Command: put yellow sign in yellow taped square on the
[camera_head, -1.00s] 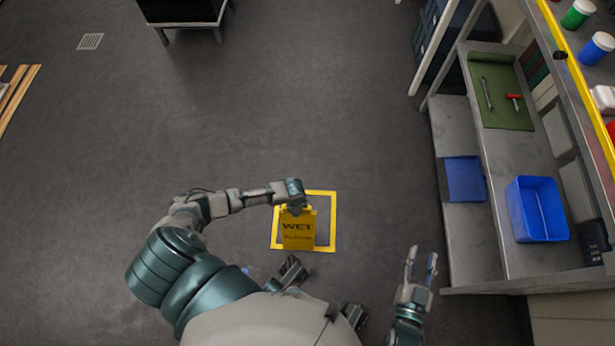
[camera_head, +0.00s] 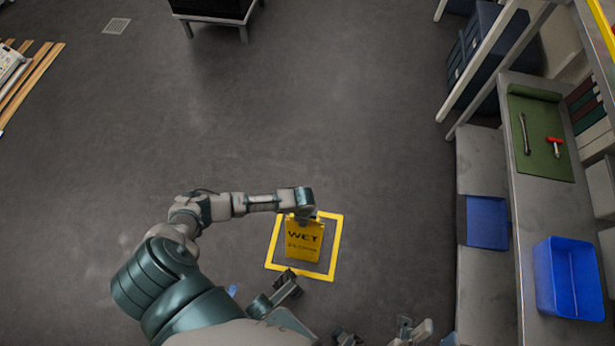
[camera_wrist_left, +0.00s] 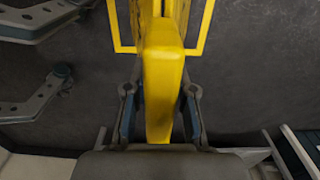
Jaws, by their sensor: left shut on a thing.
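The yellow sign (camera_head: 303,242) has dark "WET" lettering and appears within the outline of the yellow taped square (camera_head: 337,245) on the floor. Whether its lower edge touches the floor cannot be told. My left gripper (camera_head: 303,214) is at the sign's top, its fingers mostly hidden there. In the left wrist view, the left gripper (camera_wrist_left: 160,105) is shut on the yellow sign (camera_wrist_left: 163,75), one finger on each side, with tape (camera_wrist_left: 203,30) beyond it. My right gripper (camera_head: 412,328) is open and empty at the bottom edge, partly cut off.
A metal workbench (camera_head: 530,215) runs along the right, with a blue bin (camera_head: 568,280), a green mat (camera_head: 540,140) and a blue panel (camera_head: 487,222). A dark-topped table (camera_head: 213,12) stands at the back. Wooden slats (camera_head: 30,85) lie far left.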

